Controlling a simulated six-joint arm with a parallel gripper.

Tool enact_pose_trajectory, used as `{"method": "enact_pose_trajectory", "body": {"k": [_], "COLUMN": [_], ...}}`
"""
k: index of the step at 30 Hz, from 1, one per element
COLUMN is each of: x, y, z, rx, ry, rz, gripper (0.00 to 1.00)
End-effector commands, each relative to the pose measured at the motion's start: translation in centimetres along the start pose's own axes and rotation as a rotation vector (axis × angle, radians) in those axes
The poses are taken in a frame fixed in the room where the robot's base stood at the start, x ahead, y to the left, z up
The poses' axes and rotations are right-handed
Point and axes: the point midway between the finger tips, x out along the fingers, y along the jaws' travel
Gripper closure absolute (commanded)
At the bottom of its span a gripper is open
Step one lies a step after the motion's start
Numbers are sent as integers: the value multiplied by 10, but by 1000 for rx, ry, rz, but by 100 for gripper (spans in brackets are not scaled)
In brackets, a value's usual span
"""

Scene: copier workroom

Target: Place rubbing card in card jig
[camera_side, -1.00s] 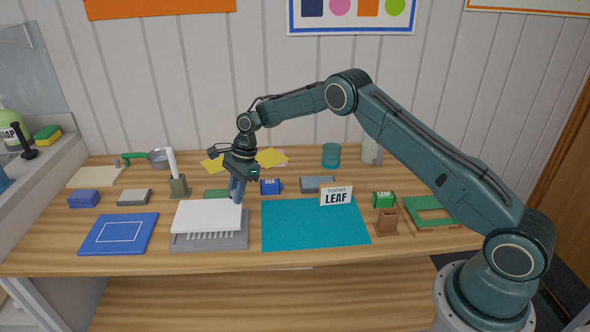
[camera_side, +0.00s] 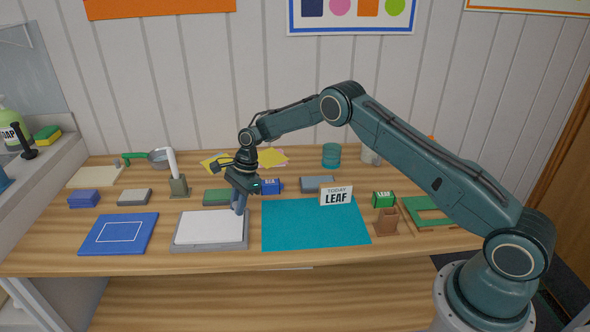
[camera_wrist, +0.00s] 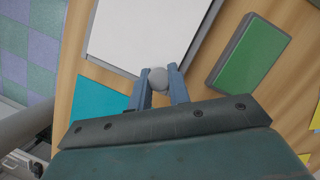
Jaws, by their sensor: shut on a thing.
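My gripper (camera_side: 239,210) is at the back right corner of a grey tray (camera_side: 210,246) with a flat white panel (camera_side: 208,227) in it. In the wrist view, my gripper's fingers (camera_wrist: 160,84) are shut on a small grey round knob (camera_wrist: 158,77) at the edge of the white panel (camera_wrist: 148,35). The panel lies flat and hides the tray's inside. A blue board (camera_side: 120,234) with a white rectangle outline lies left of the tray; I cannot tell whether it is the card jig. I cannot pick out a rubbing card for certain.
A teal mat (camera_side: 315,235) lies right of the tray, with a "TODAY LEAF" sign (camera_side: 336,196) at its back edge. A green block (camera_side: 216,197) is close behind the tray. A brown stand (camera_side: 386,222) and a green frame (camera_side: 430,212) are at the right.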

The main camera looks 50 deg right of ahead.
Motion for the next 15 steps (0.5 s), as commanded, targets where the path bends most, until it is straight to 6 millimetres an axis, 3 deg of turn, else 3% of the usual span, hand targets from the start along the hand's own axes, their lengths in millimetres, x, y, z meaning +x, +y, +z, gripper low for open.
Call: {"method": "enact_pose_trajectory", "body": {"k": [2, 3, 6, 15], "x": [2, 2, 2, 1], "y": [0, 0, 0, 0], "z": [-1, -1, -1, 0], "rx": [0, 0, 0, 0], "ry": [0, 0, 0, 0], "rz": [0, 0, 0, 0], "gripper": [100, 76, 60, 60]}}
